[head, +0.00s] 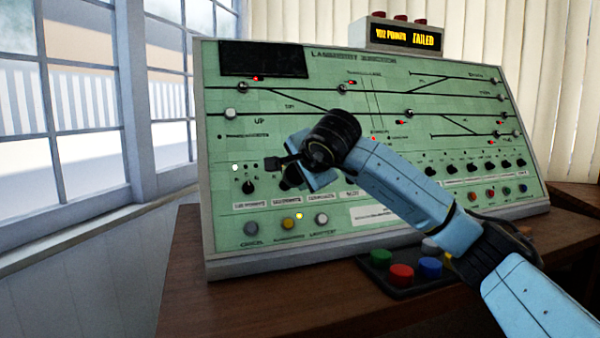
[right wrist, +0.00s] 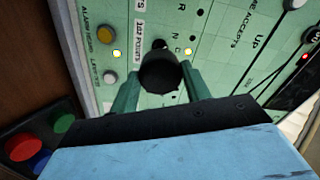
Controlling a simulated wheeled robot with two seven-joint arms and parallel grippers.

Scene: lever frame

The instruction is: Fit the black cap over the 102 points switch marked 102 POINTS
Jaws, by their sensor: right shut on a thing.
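The black cap (right wrist: 160,74) is round and dark, held between the two fingers of my right gripper (right wrist: 158,84) in the right wrist view. My right gripper also shows in the head view (head: 287,172), close to the panel's lower left. A dark knob (right wrist: 159,44), which looks like the 102 points switch, shows just beyond the cap, beside the label 102 POINTS (right wrist: 140,42). The cap covers most of it. I cannot tell whether cap and switch touch. In the head view my gripper hides the switch. My left gripper is not in view.
The green panel (head: 240,130) slopes up from a wooden desk (head: 190,290). Another black knob (head: 249,187) stands left of my gripper. Push buttons (head: 289,223) sit below. A box of coloured buttons (head: 402,274) lies in front. A display (head: 405,37) reads 102 POINTS FAILED.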

